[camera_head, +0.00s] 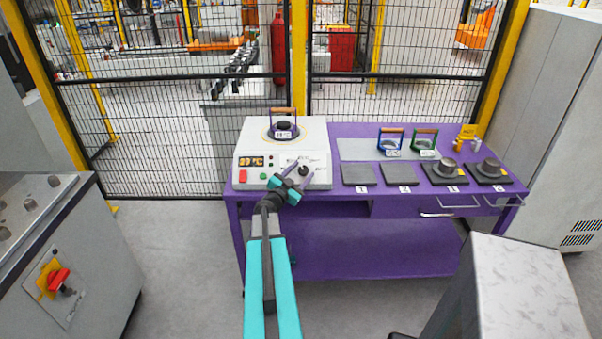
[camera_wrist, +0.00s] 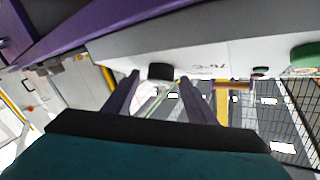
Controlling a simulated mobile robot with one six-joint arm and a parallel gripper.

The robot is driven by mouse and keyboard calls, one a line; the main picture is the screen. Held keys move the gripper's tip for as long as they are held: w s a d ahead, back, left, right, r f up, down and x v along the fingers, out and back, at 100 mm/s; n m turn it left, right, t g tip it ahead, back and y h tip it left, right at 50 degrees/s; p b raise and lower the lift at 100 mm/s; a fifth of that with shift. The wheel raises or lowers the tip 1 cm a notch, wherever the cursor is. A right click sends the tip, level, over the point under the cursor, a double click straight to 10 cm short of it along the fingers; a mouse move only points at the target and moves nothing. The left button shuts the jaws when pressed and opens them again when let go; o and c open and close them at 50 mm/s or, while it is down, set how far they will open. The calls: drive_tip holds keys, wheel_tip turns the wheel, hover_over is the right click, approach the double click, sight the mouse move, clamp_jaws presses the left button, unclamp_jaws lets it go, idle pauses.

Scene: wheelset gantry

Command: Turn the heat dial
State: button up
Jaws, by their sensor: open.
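The white heater box (camera_head: 255,150) stands at the left end of the purple table. Its front panel has an orange display (camera_head: 251,161) that seems to read 39 °C. The black heat dial (camera_head: 304,171) is at the right of this panel. My gripper (camera_head: 300,174) is in front of the panel with its fingers apart, one at each side of the dial in the picture. In the wrist view a black knob, likely the dial (camera_wrist: 160,72), shows between the open finger tips. I cannot tell whether the fingers touch it.
A ring-shaped part with a wooden handle (camera_head: 284,113) sits on the heater. The purple table (camera_head: 400,262) also carries dark pads (camera_head: 358,175), blue (camera_head: 390,140) and green (camera_head: 425,140) handled items and metal parts. A grey cabinet (camera_head: 60,255) stands left.

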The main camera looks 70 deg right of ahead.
drive_tip(key=c, duration=1)
drive_tip(key=shift+c, duration=0.2)
drive_tip(key=shift+s+f+n+t+b, duration=0.15)
drive_tip(key=shift+n+t+b, duration=0.15)
drive_tip(key=shift+n+b, duration=0.35)
drive_tip(key=n+t+b, duration=0.1)
drive_tip(key=t+b, duration=0.1)
drive_tip(key=b, duration=0.1)
drive_tip(key=shift+n+h, duration=0.35)
drive_tip(key=shift+h, duration=0.05)
drive_tip(key=n+t+b, duration=0.2)
drive_tip(key=b, duration=0.2)
drive_tip(key=shift+r+b, duration=0.2)
drive_tip(key=shift+b, duration=0.1)
drive_tip(key=shift+s+n+t+b, duration=0.1)
drive_tip(key=shift+n+t+b, duration=0.6)
drive_tip(key=shift+b, duration=1)
drive_tip(key=shift+f, duration=0.1)
drive_tip(key=o, duration=1)
